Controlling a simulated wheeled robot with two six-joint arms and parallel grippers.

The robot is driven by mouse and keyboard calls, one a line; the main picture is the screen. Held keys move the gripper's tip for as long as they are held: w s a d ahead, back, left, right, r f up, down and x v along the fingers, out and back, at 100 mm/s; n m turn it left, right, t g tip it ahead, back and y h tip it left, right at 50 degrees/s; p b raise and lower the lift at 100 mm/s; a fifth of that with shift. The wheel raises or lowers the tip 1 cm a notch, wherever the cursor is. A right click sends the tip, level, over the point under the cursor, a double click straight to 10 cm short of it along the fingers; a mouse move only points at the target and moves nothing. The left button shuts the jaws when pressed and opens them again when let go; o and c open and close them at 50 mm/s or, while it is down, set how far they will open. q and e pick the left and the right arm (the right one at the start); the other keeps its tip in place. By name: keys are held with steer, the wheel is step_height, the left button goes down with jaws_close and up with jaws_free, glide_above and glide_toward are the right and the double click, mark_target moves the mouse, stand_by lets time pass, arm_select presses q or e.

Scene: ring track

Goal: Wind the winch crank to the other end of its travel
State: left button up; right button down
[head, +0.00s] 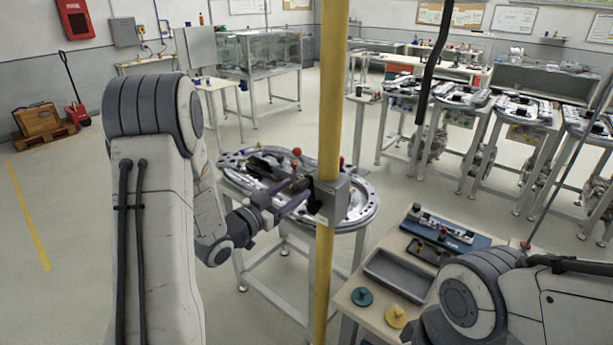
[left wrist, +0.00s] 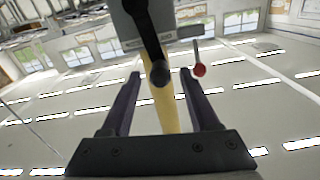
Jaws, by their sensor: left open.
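The winch is a grey box (head: 337,197) fixed to a yellow post (head: 330,110). In the left wrist view the winch box (left wrist: 182,18) carries a black crank (left wrist: 150,42) ending in a round dark knob (left wrist: 160,75). The crank hangs down in that picture, in front of the yellow post. My left gripper (head: 300,193) reaches the winch from the left. In the left wrist view its two fingers (left wrist: 160,78) are open, one on each side of the knob, with visible gaps. My right gripper is out of view.
A red-balled lever (left wrist: 199,69) is close to the right finger. A round metal ring track (head: 355,220) on a stand lies behind the post. A bench (head: 345,298) with a grey tray (head: 398,276) is at the right. Open floor lies to the left.

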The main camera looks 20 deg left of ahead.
mark_target(306, 181)
arm_select(q)
steer(key=p+x, duration=0.1)
steer(key=x, duration=0.3)
steer(key=shift+w+r+p, duration=0.1)
steer(key=shift+w+p, duration=0.05)
steer(key=shift+p, duration=0.2)
steer(key=shift+w+d, duration=0.25)
steer(key=shift+w, duration=0.35)
jaws_close()
stand_by(0.6)
